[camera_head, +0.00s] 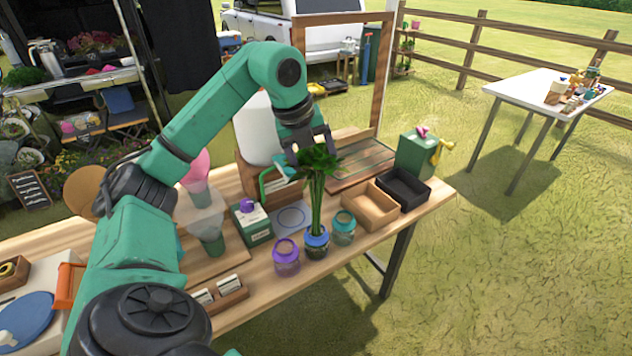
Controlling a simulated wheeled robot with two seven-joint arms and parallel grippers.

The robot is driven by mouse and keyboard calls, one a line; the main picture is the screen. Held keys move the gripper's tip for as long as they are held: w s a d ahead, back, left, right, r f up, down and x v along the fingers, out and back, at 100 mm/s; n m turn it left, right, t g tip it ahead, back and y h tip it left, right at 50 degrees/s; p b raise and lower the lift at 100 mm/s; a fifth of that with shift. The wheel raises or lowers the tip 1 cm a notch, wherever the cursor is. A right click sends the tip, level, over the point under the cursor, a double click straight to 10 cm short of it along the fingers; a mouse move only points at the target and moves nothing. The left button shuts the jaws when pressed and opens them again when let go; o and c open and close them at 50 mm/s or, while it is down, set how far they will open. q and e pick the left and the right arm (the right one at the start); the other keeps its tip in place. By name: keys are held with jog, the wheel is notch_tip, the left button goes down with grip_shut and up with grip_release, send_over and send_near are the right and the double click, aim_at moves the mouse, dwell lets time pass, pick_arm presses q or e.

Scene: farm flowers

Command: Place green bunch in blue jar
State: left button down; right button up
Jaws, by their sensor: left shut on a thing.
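The green bunch (316,200) is upright, with a leafy top and long stems. My left gripper (306,158) is shut on it near the leafy top; the fingertips are partly hidden by the leaves. The blue jar (317,246) stands on the wooden table directly below the bunch. The lower stem ends meet the jar's mouth in the picture; how deep they are inside I cannot tell. My right gripper is not in view.
A purple jar (286,262) stands to the left of the blue jar and a teal jar (343,232) to its right, both close. A wooden tray (371,207) and a black tray (404,191) lie further right. A green box (254,226) with a purple top is left.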

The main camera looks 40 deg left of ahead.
aim_at(316, 202)
pick_arm(q)
notch_tip(316, 202, down, 3)
jog(key=shift+s+f+b, duration=0.1)
jog(key=shift+f+b, duration=0.05)
jog(key=shift+b, duration=0.25)
jog(key=shift+f, duration=0.25)
grip_release()
jog(key=shift+r, duration=0.1)
jog(key=shift+r, duration=0.1)
